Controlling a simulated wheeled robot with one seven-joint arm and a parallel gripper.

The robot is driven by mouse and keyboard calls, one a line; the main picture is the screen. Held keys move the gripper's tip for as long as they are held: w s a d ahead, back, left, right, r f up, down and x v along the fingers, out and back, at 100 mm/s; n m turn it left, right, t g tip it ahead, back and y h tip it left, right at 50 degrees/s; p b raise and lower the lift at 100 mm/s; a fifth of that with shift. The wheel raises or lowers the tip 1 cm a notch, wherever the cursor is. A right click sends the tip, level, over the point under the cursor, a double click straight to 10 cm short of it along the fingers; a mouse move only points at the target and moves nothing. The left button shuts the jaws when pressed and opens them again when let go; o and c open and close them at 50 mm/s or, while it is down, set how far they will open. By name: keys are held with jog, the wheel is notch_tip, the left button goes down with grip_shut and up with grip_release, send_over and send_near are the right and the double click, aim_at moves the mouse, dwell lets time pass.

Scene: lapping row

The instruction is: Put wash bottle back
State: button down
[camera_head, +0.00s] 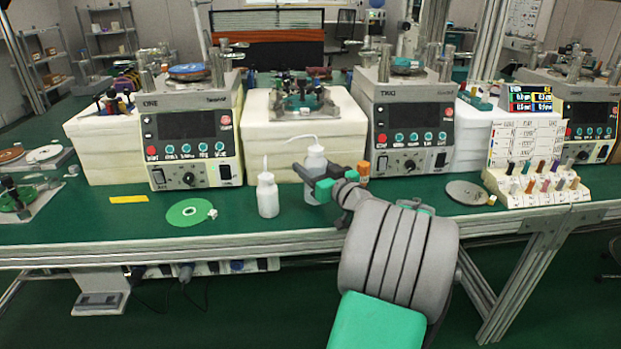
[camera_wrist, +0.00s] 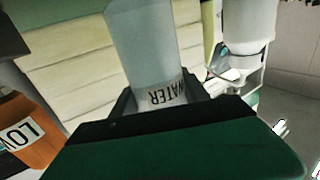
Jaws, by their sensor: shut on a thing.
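Two white wash bottles with bent spouts are in the head view. My gripper (camera_head: 320,186) is shut on the one at right (camera_head: 315,160), around its body, and the bottle looks upright. In the wrist view my gripper (camera_wrist: 155,108) holds this bottle (camera_wrist: 143,45), whose label reads WATER upside down. The head view does not settle whether its base touches the green bench (camera_head: 240,225). The other wash bottle (camera_head: 267,196) stands upright on the bench just to the left; it also shows in the wrist view (camera_wrist: 250,20).
An orange container (camera_head: 363,172) stands close right of my gripper. Behind are cream blocks (camera_head: 265,150) and control units (camera_head: 190,135), (camera_head: 411,125). A green disc (camera_head: 190,212) lies left, a grey disc (camera_head: 466,192) right. The bench front between them is mostly clear.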

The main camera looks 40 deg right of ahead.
jog(key=shift+f, duration=0.7)
jog(key=shift+f, duration=0.1)
jog(key=shift+f, duration=0.15)
jog(key=c, duration=0.6)
grip_release()
jog(key=shift+o, duration=0.2)
jog(key=shift+r, duration=0.2)
jog(key=s, duration=0.4)
jog(key=s+a, duration=0.1)
jog(key=s, duration=0.7)
jog(key=shift+a, duration=0.3)
